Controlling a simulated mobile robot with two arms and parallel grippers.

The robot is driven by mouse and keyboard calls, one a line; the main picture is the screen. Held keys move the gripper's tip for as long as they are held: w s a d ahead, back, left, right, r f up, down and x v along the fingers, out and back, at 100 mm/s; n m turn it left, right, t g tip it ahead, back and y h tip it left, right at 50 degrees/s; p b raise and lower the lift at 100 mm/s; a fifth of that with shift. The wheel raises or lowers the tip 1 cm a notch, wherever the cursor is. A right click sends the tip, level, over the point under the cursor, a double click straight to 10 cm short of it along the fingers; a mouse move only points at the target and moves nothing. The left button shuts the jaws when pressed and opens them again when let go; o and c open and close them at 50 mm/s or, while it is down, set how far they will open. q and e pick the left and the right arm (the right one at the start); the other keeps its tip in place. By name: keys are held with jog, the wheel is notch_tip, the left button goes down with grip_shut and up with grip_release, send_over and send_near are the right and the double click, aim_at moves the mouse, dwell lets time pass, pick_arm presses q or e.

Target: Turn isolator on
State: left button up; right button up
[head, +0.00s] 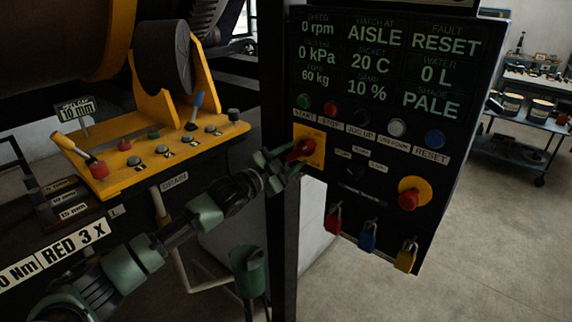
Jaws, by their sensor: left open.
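The isolator is a red rotary knob (301,150) on a yellow square plate (316,140), at the left edge of the black control panel (462,90). The knob appears tilted, its lower left end beside my gripper. My left gripper (283,164) is open, its fingers right at the left side of the knob. I cannot tell whether a finger touches it.
The panel also carries several push buttons, a red emergency stop (409,199) on yellow, and red, blue and yellow padlocks (367,236) below. A yellow console (150,160) with levers stands left. A dark post (284,250) runs below the gripper.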

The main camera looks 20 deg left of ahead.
pick_arm(q)
jog(key=b+v, duration=0.1)
jog(key=v, duration=0.3)
jog(key=shift+s+a, duration=0.1)
jog(key=shift+s, duration=0.1)
jog(key=s+a+f+n+g+y+b, duration=0.1)
jog(key=s+a+f+n+g+y, duration=0.15)
jog(key=f, duration=1.15)
jog(key=s+a+f+n+g+y+b, duration=0.1)
jog(key=s+a+f+n, duration=0.15)
jog(key=f, duration=1.15)
jog(key=s+a+f+n+g+y+b, duration=0.1)
jog(key=s+f+g+y+b, duration=0.15)
jog(key=f, duration=1.15)
jog(key=s+f+n+g, duration=0.2)
jog(key=s+f+g, duration=0.1)
jog(key=s+f, duration=1.5)
jog(key=s+d+f+g+b, duration=0.1)
jog(key=s+f, duration=0.5)
jog(key=s, duration=0.6)
jog(key=s+d+f+n+g+b, duration=0.1)
jog(key=s+d+f+g, duration=0.2)
jog(key=s, duration=0.9)
jog(key=s+d+f+n+g, duration=0.1)
jog(key=s+d+f+g, duration=0.2)
jog(key=s+f, duration=0.6)
jog(key=s, duration=0.3)
jog(key=shift+s+d+f+b, duration=0.35)
jog(key=shift+s+b, duration=0.05)
